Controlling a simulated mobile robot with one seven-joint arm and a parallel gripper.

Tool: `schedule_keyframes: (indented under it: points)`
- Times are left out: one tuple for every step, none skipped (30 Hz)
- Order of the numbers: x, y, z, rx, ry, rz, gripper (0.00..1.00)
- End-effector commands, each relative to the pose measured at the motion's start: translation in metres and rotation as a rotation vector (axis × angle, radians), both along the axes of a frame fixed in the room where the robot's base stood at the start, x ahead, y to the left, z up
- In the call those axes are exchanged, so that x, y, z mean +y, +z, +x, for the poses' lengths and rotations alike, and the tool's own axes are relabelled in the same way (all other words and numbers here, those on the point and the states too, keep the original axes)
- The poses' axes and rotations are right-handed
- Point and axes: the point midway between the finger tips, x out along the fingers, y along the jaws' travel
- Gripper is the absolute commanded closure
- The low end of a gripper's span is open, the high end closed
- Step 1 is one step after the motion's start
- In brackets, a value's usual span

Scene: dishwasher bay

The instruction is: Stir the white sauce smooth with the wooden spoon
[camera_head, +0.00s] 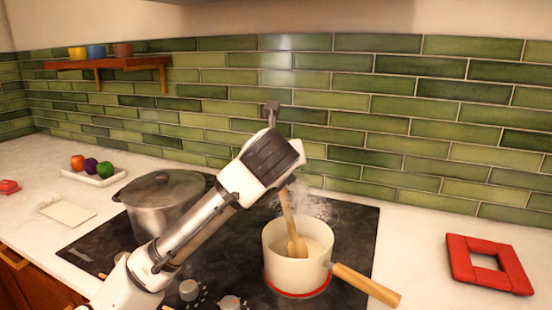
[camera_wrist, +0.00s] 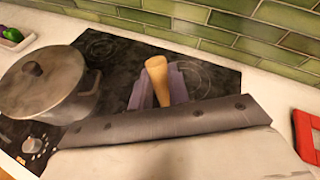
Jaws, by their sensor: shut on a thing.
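The wooden spoon (camera_head: 290,222) is held by my gripper (camera_head: 284,183), which is shut on its handle. The spoon points down, with its head inside a cream saucepan (camera_head: 284,269). In the wrist view the handle end of the spoon (camera_wrist: 157,72) stands up between the grey fingers of my gripper (camera_wrist: 157,88). The white sauce (camera_head: 311,246) shows as a pale surface inside the pan, and steam rises from it. How smooth it is cannot be told. The saucepan has a wooden handle (camera_head: 367,285) pointing to the lower right and sits on the dark cooktop. The wrist view hides the saucepan.
A lidded metal pot (camera_head: 160,205) stands on the cooktop (camera_head: 352,222), left of the saucepan. A red square trivet (camera_head: 487,264) lies on the right counter. A white tray (camera_head: 96,177) with colourful vegetables is at the left. A shelf (camera_head: 110,63) hangs on the tiled wall.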

Motion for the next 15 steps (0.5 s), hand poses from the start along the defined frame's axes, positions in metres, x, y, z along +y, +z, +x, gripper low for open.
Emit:
schedule_keyframes:
  points:
    - [0.0,0.0,0.0,0.0,0.0,0.0,1.0]
    - [0.0,0.0,0.0,0.0,0.0,0.0,1.0]
    - [0.0,0.0,0.0,0.0,0.0,0.0,1.0]
    - [0.0,0.0,0.0,0.0,0.0,0.0,1.0]
    - [0.0,0.001,0.0,0.0,0.0,0.0,1.0]
    - [0.001,0.003,0.001,0.0,0.0,-0.001,1.0]
    - [0.001,0.005,0.001,0.0,0.0,-0.001,1.0]
    - [0.001,0.007,0.002,0.0,0.0,-0.001,1.0]
    - [0.002,0.011,0.002,0.0,0.0,-0.001,1.0]
    - [0.003,0.013,0.003,0.0,0.001,-0.002,1.0]
    - [0.003,0.016,0.004,0.0,0.001,-0.002,1.0]
    - [0.004,0.019,0.005,-0.001,0.001,-0.002,1.0]
    - [0.005,0.021,0.006,-0.001,0.001,-0.001,1.0]
    - [0.005,0.023,0.006,-0.001,0.0,-0.001,1.0]
    - [0.006,0.026,0.007,-0.001,0.0,-0.001,1.0]
